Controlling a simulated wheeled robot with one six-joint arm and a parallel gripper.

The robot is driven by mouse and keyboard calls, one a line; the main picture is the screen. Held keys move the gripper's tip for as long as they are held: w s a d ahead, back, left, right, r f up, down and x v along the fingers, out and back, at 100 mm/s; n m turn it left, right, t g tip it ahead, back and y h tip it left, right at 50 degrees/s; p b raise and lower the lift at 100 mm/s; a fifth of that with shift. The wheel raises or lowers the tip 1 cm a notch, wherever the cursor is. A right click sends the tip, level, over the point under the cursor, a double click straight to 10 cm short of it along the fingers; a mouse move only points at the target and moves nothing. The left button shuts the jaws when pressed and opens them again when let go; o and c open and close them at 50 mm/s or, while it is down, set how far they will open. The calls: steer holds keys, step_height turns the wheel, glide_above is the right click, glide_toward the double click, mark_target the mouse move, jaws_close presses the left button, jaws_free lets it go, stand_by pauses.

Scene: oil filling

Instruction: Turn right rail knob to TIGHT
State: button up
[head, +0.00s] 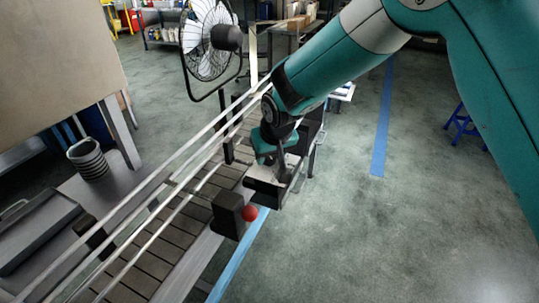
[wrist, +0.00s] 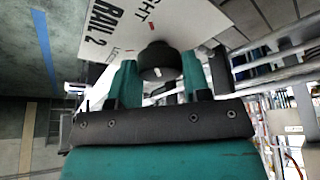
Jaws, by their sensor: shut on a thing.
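The rail knob (wrist: 160,58) is a round black knob with a small white mark at its lower edge in the wrist view. It stands on a white label plate (wrist: 105,42) reading "RAIL 2", with "GHT" and part of another word visible. My gripper (wrist: 159,75) has its two teal fingers on either side of the knob, shut on it. In the head view my gripper (head: 274,146) is at the conveyor's right side, above the plate; the knob is hidden there by the gripper.
The conveyor (head: 165,245) with its metal guide rails runs diagonally at left. A fan (head: 210,45) stands behind. The floor (head: 400,230) at right is open, with a blue line.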

steer(key=shift+m, duration=0.3)
steer(key=o, duration=0.9)
steer(key=b+v, duration=0.3)
steer(key=v, duration=1.4)
steer(key=shift+a+r, duration=0.15)
steer(key=shift+r, duration=0.1)
steer(key=s+d+f+n+g+y, duration=0.1)
steer(key=s+d, duration=0.4)
steer(key=s, duration=0.7)
steer(key=s+d+f+n+g+y, duration=0.1)
steer(key=s+d, duration=0.4)
steer(key=s, duration=0.7)
steer(key=shift+d+f+n+g+y, duration=0.25)
steer(key=shift+n+g, duration=0.55)
steer(key=shift+g, duration=0.4)
